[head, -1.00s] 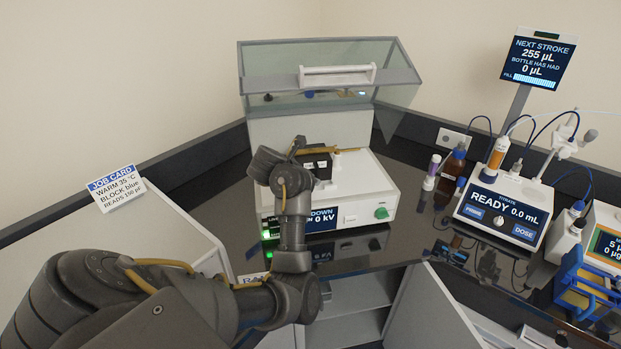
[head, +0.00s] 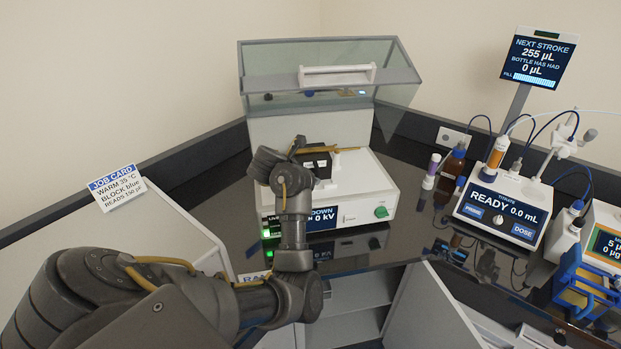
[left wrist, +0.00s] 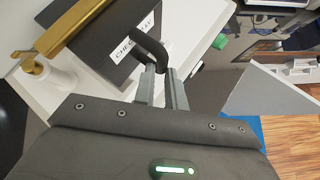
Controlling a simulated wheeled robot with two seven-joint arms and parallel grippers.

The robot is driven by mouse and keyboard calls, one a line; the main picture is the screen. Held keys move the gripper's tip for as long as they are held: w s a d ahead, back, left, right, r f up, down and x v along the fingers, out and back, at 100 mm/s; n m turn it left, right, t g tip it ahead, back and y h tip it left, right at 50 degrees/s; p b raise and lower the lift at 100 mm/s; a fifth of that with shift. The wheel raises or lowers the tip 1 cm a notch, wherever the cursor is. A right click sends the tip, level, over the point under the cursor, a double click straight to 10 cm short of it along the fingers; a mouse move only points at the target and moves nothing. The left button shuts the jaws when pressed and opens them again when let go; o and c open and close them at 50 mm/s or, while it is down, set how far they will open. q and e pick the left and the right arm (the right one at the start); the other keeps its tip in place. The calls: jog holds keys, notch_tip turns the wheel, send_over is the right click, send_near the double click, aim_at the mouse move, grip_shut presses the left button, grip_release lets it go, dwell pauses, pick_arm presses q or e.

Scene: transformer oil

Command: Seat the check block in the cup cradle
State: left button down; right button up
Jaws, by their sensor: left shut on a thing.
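My left gripper (left wrist: 162,85) is shut on a black curved handle (left wrist: 150,44) in the left wrist view. Beside the handle is a black block-like housing (left wrist: 98,38) with a white label that seems to read CHECK BAY. I cannot tell whether the handle is part of it. In the head view the black housing (head: 320,163) sits on top of the white tester (head: 356,187), partly behind my left arm. I cannot make out a separate check block or the cup cradle. My right gripper is not in view.
A brass-coloured bar (left wrist: 62,38) runs next to the black housing. A clear raised hood (head: 330,75) stands behind the tester. To its right are a brown bottle (head: 452,163) and the titrator (head: 503,205). A job card (head: 117,187) stands at left.

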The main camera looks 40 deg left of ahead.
pick_arm(q)
jog(key=shift+f+b, duration=0.95)
jog(key=shift+f, duration=0.2)
jog(key=c, duration=1.4)
grip_release()
jog(key=shift+o, duration=0.2)
jog(key=shift+f, duration=0.1)
jog(key=p+v, duration=0.2)
jog(key=v, duration=0.9)
